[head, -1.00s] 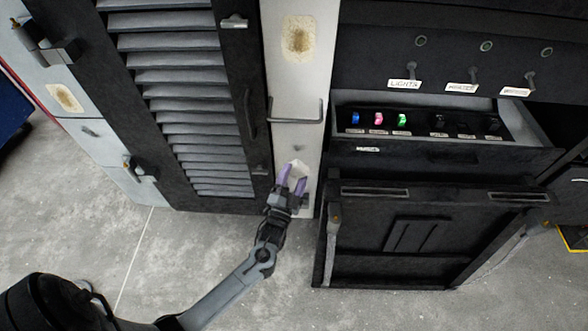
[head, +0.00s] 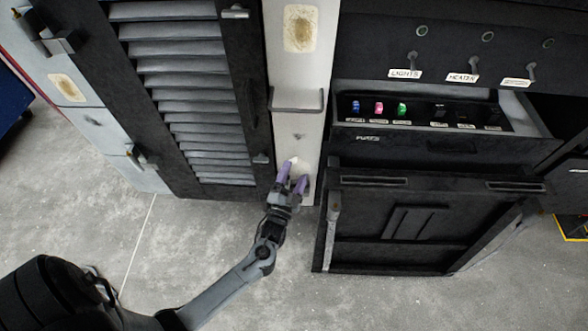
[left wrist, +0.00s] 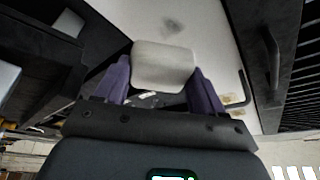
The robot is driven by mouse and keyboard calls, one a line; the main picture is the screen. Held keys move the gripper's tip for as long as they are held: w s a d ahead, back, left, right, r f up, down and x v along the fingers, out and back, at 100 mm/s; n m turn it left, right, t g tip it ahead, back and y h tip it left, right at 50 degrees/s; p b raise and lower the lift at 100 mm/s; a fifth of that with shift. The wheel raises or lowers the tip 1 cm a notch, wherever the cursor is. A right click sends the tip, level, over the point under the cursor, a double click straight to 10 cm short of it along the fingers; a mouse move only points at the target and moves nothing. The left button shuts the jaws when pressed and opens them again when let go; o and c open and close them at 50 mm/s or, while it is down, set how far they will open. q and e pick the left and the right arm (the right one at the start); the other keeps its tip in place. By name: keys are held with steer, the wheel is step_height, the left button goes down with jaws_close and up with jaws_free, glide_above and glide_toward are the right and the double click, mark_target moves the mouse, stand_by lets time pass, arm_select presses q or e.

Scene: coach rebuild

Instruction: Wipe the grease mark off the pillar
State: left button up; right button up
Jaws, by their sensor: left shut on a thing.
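The pale pillar (head: 297,72) stands between the louvred door and the black cabinet. A small dark grey smudge (head: 298,137) is on it below the metal bar, and it also shows in the left wrist view (left wrist: 172,27). My left gripper (head: 292,181), with purple fingers, is low in front of the pillar, below the smudge. It is shut on a white pad (left wrist: 163,66), whose tip shows in the head view (head: 289,165). In the left wrist view the pad appears clear of the smudge. My right gripper is not in view.
A metal bar (head: 297,100) crosses the pillar, with a brown-stained patch (head: 300,28) above. The louvred door (head: 190,100) is at left. At right are an open drawer (head: 440,130) with coloured items and a black panel (head: 420,225). The concrete floor (head: 190,245) is clear.

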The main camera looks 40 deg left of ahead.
arm_select(q)
steer(key=shift+w+a, duration=0.1)
steer(key=shift+w, duration=0.05)
stand_by(0.4)
steer(key=shift+w+a+f+b, duration=0.1)
steer(key=shift+w+a+b, duration=0.15)
steer(key=shift+w+a, duration=0.35)
steer(key=shift+w+a+b, duration=0.25)
steer(key=shift+w+a, duration=0.15)
steer(key=shift+w, duration=0.3)
steer(key=shift+w+a+b, duration=0.4)
steer(key=shift+w+a, duration=0.55)
steer(key=shift+w, duration=0.2)
steer(key=shift+w+a, duration=0.15)
steer(key=shift+w+a, duration=0.2)
steer(key=shift+w, duration=0.1)
steer(key=shift+w+a+b, duration=0.4)
steer(key=shift+w+b, duration=0.05)
steer(key=shift+w, duration=0.1)
